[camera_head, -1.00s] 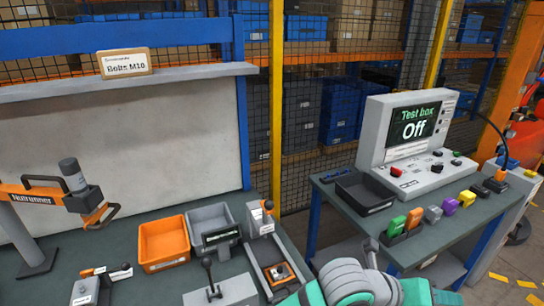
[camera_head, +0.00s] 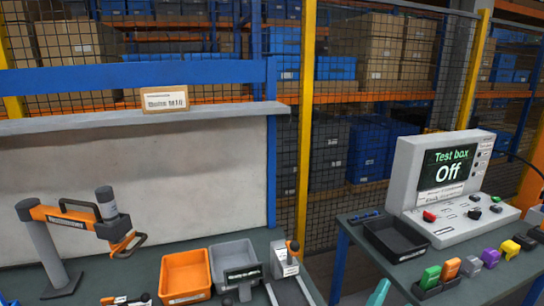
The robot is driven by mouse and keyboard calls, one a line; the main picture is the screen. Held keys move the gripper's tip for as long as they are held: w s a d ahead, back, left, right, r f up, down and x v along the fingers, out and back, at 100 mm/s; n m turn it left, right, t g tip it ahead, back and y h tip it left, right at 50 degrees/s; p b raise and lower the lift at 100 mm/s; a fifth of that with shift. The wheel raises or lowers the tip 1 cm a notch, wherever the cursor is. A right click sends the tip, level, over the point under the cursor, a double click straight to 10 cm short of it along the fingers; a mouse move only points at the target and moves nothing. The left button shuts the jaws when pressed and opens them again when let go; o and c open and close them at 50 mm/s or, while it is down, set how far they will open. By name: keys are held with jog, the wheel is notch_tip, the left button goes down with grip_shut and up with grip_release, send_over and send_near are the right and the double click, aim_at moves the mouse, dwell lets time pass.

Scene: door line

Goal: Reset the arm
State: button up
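A small teal piece of my own arm (camera_head: 379,292) shows at the bottom edge, right of centre. My gripper is out of view, so whether it is open or holds anything cannot be seen.
A workbench at left holds an orange bin (camera_head: 186,275), a grey bin (camera_head: 234,262) and an orange-and-grey nutrunner (camera_head: 85,222). A side table at right holds a black tray (camera_head: 394,238), a test box (camera_head: 447,185) reading "Off" and several coloured blocks (camera_head: 450,268). Mesh fencing stands behind.

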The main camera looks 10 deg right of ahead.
jog(key=s+a+f+n+t+y, duration=0.2)
jog(key=a+f+n+y, duration=0.4)
jog(key=a+f+n, duration=0.25)
jog(key=s+a+f+n+t+y, duration=0.2)
jog(key=a+f+n+t+y, duration=0.1)
jog(key=a+f+n+y, duration=0.5)
jog(key=s+a+f+n+g+y, duration=0.1)
jog(key=s+a+f, duration=0.3)
jog(key=s+a, duration=0.5)
jog(key=s+a+f+n+g+y, duration=0.1)
jog(key=s+a+f+y, duration=0.1)
jog(key=s+a+f, duration=0.3)
jog(key=s+a, duration=0.4)
jog(key=s, duration=0.2)
jog(key=shift+s+f+n, duration=0.25)
jog(key=shift+s+n, duration=0.05)
jog(key=shift+n, duration=0.05)
